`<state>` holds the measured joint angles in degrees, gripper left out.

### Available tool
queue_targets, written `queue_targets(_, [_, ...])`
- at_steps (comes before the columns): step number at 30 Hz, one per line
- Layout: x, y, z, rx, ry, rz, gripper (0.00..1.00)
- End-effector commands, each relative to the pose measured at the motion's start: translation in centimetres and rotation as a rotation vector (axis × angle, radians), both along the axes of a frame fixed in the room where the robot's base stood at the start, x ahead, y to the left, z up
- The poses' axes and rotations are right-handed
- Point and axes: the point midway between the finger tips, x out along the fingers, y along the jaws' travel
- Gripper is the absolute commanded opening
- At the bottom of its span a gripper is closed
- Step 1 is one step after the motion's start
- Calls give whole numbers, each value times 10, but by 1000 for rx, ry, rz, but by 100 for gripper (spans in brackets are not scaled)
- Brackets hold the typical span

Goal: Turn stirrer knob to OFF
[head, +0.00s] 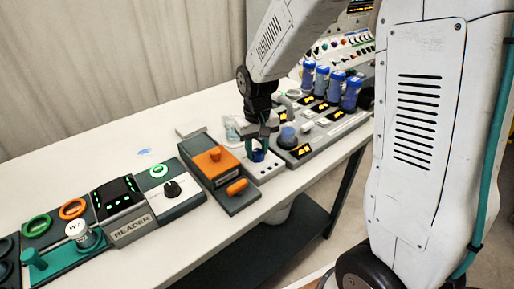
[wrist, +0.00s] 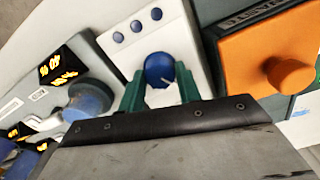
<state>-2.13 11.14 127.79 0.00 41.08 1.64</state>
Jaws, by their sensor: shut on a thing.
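The stirrer knob is a round blue knob (wrist: 159,68) with a pale pointer line, on a white panel (wrist: 185,50). In the wrist view its pointer line is toward the lower right. My gripper (wrist: 160,92) has green fingers on both sides of the knob and is shut on it. In the head view, my gripper (head: 258,147) reaches down onto the blue knob (head: 257,155) from above. Its fingers partly hide the knob there. I cannot read any OFF mark on the panel.
An orange-topped box (head: 216,163) with an orange knob stands left of the panel. A grey rack (head: 327,128) with lit displays and blue-capped bottles (head: 351,94) stands to the right. A reader (head: 122,209) and a black-knob unit (head: 173,190) sit further left. Bare white table (head: 80,160) lies behind them.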

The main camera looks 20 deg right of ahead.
Motion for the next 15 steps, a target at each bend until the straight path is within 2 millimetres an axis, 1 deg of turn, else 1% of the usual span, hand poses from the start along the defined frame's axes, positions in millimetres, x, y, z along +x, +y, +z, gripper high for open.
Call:
queue_targets(6, [0, 0, 0, 0, 0, 137, 11])
queue_targets(15, [0, 0, 0, 0, 0, 245, 11])
